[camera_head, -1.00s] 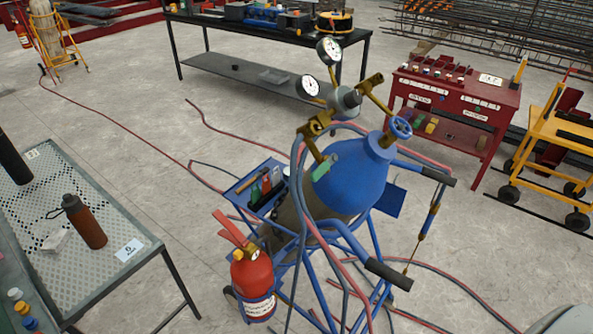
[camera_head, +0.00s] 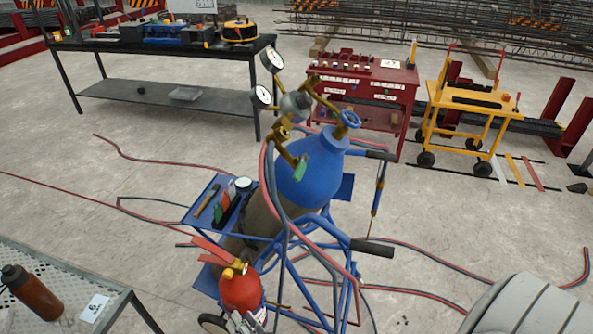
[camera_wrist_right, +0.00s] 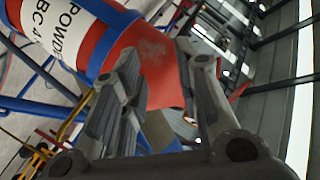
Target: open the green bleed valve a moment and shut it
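The green bleed valve (camera_head: 301,168) is a small green handle low on the brass regulator (camera_head: 296,103), beside the shoulder of the blue gas cylinder (camera_head: 312,170), in the head view. The cylinder stands tilted in a blue trolley. My right gripper (camera_head: 243,322) shows only in part at the bottom of the head view, in front of the red fire extinguisher (camera_head: 240,289), well below the valve. In the right wrist view, its two fingers (camera_wrist_right: 160,62) are apart with nothing held between them, and the red extinguisher (camera_wrist_right: 155,50) lies just beyond. My left gripper is out of view.
Red and blue hoses (camera_head: 270,195) loop around the trolley's blue frame (camera_head: 335,238). A blue tool shelf (camera_head: 205,205) sits left of the cylinder. A perforated table (camera_head: 75,275) stands at lower left.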

